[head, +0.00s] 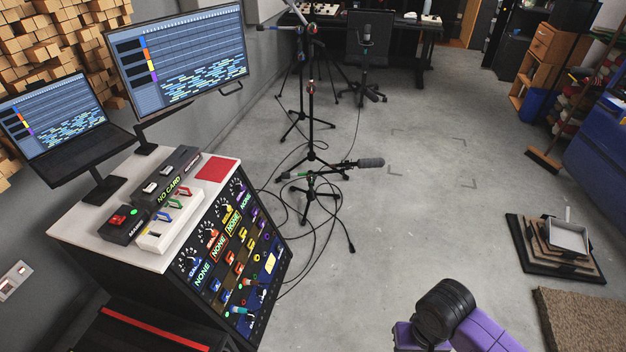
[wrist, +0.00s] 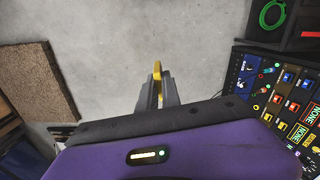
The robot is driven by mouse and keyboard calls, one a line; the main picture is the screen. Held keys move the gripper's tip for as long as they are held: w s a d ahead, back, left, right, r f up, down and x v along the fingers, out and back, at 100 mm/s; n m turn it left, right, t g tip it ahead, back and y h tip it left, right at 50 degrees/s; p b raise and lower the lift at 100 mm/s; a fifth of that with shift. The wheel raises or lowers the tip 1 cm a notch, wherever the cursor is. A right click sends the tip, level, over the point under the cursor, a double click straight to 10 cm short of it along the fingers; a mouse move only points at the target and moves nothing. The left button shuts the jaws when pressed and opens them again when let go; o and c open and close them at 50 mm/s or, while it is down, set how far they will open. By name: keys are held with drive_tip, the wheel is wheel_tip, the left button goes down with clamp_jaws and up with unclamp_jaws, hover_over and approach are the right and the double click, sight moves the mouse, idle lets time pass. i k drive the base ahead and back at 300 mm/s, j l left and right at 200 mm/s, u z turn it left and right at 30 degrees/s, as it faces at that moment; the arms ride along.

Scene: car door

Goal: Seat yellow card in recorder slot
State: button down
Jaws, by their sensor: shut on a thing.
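My gripper (wrist: 158,92) points out over the bare floor in the wrist view. It is shut on a thin yellow piece (wrist: 157,69), seen nearly edge-on and partly hidden by the fingers; it looks like the yellow card. In the head view only purple and black parts of my arm show at the bottom, and the fingers are out of sight. The black recorder (head: 178,178) with a green "NO CARD" display sits on the white top of the console, far from my gripper. I cannot make out its slot.
A white rack (head: 155,239) with red, green and blue pieces stands in front of the recorder. A small black box (head: 120,228) with a red button and a red mat (head: 216,168) flank them. Microphone stands and cables (head: 308,160) occupy the floor behind; nearer floor is clear.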

sight(185, 159)
drive_tip(key=i+z, duration=0.35)
drive_tip(key=i, duration=1.25)
drive_tip(key=i+u, duration=0.15)
drive_tip(key=i, duration=0.65)
drive_tip(key=i+l+u, duration=0.15)
drive_tip(key=i, duration=0.6)
drive_tip(key=i+u, duration=0.1)
drive_tip(key=u, duration=0.4)
drive_tip(key=i+u, duration=0.1)
drive_tip(key=u, duration=0.4)
drive_tip(key=i+l+u, duration=0.1)
drive_tip(key=u, duration=0.4)
